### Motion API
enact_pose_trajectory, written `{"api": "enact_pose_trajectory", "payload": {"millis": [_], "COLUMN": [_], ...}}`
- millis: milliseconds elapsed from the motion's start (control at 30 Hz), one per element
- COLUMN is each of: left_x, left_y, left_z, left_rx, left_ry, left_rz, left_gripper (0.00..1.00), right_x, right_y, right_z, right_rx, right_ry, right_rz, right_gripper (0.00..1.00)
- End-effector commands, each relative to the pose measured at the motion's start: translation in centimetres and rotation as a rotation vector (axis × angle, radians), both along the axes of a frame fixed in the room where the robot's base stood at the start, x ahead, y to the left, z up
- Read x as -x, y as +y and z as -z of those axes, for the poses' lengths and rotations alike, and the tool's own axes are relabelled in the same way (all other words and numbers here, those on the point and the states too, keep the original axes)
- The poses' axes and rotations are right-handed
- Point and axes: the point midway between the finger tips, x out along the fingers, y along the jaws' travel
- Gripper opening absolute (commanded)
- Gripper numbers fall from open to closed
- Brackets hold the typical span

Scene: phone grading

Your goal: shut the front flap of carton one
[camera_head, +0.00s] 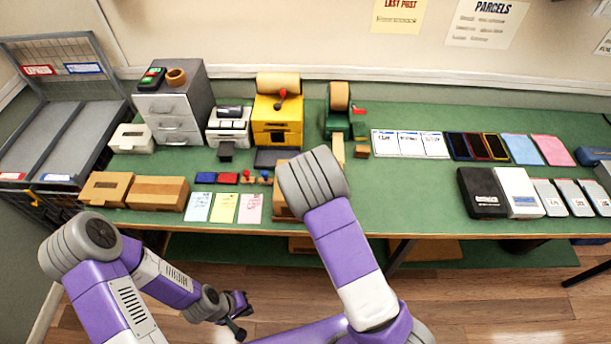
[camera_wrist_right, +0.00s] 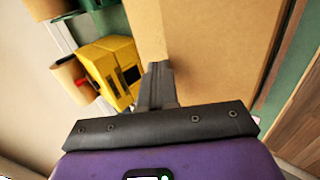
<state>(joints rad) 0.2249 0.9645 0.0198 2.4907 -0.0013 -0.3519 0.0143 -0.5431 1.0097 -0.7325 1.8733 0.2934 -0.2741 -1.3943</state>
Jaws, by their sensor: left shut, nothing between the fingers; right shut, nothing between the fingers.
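A brown carton (camera_head: 281,205) stands near the table's front edge, mostly hidden behind my right arm in the head view. In the right wrist view a large brown carton surface (camera_wrist_right: 225,50) fills the middle and right. My right gripper (camera_wrist_right: 160,72) is shut and empty, its fingertips over or against this cardboard; I cannot tell if they touch. It is hidden in the head view. My left gripper (camera_head: 238,312) is shut and empty, low in front of the table. I cannot read which carton is number one, nor the flap's exact angle.
Two more brown cartons (camera_head: 105,189) (camera_head: 158,193) stand at the table's left front. Coloured cards (camera_head: 223,208) lie beside them. A yellow machine (camera_head: 278,110) stands behind, also visible in the right wrist view (camera_wrist_right: 112,70). Phones and boxes (camera_head: 500,192) occupy the right. Green table (camera_head: 405,190) is clear between.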

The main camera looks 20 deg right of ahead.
Motion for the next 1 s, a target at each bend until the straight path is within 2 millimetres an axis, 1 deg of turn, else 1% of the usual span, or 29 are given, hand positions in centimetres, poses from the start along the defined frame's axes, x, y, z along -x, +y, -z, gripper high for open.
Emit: {"api": "enact_pose_trajectory", "payload": {"millis": [33,300,1000], "left_x": [0.01,0.00,0.00], "left_y": [0.00,-0.01,0.00], "left_z": [0.39,1.08,1.14], "left_rx": [0.000,0.000,0.000], "left_ry": [0.000,0.000,0.000], "left_rz": [0.000,0.000,0.000], "left_gripper": [0.00,0.00,0.00], "right_x": [-0.16,-0.63,-0.75], "right_y": [-0.17,-0.38,-0.40], "right_z": [0.40,1.08,1.12], "right_rx": [0.002,0.001,0.000], "right_ry": [-0.001,-0.002,-0.002], "right_rz": [0.000,0.002,0.002], "right_gripper": [0.00,0.00,0.00]}}
